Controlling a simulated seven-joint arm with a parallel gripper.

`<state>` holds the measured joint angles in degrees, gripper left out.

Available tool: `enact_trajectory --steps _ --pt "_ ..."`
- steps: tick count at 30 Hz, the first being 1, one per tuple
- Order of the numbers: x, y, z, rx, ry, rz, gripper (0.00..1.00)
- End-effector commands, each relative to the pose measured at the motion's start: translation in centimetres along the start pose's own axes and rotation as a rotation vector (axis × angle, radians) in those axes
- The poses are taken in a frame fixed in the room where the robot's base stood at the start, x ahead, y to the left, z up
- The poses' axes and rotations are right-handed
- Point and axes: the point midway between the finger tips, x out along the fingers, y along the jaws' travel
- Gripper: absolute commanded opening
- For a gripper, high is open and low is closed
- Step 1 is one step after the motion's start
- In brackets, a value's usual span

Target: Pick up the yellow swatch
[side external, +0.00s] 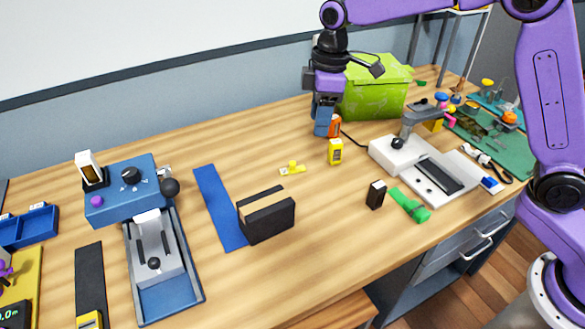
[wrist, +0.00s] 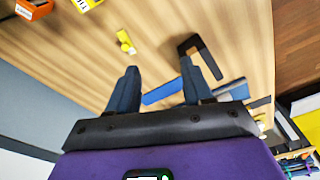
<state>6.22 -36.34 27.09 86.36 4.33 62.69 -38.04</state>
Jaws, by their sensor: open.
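The yellow swatch, a small flat yellow strip with a raised knob (side external: 292,169), lies on the open middle of the table in the side view. In the wrist view the yellow swatch (wrist: 126,42) lies beyond the left fingertip, apart from it. My gripper (side external: 322,130) points down at the back of the table, in front of the green box and behind and to the right of the swatch. In the wrist view my gripper (wrist: 158,68) has its blue fingers spread, with only table visible between the tips.
A yellow box (side external: 335,151) and an orange box (side external: 335,127) stand close to my gripper. The green box (side external: 375,92) is behind it. A black box (side external: 267,219) and blue strip (side external: 220,206) lie left of the swatch. Bare table surrounds the swatch.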

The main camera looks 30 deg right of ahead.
Motion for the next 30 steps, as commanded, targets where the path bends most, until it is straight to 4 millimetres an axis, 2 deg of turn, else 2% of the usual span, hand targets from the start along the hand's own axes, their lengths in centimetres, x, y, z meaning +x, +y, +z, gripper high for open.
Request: enact_trajectory --steps 1,6,12,16,19,30 --pt "0.5 1.4 -0.7 0.001 0.002 0.0 0.5" --pt "1.7 5.6 -2.0 -0.011 0.015 0.005 0.5" --pt "2.6 8.4 -2.4 -0.021 0.023 0.01 0.5" --pt "3.2 8.9 -2.4 -0.023 0.025 0.01 0.5" --pt "4.3 8.9 -2.4 -0.023 0.024 0.009 0.5" --pt "11.3 9.0 -2.5 -0.022 0.023 0.007 0.5"
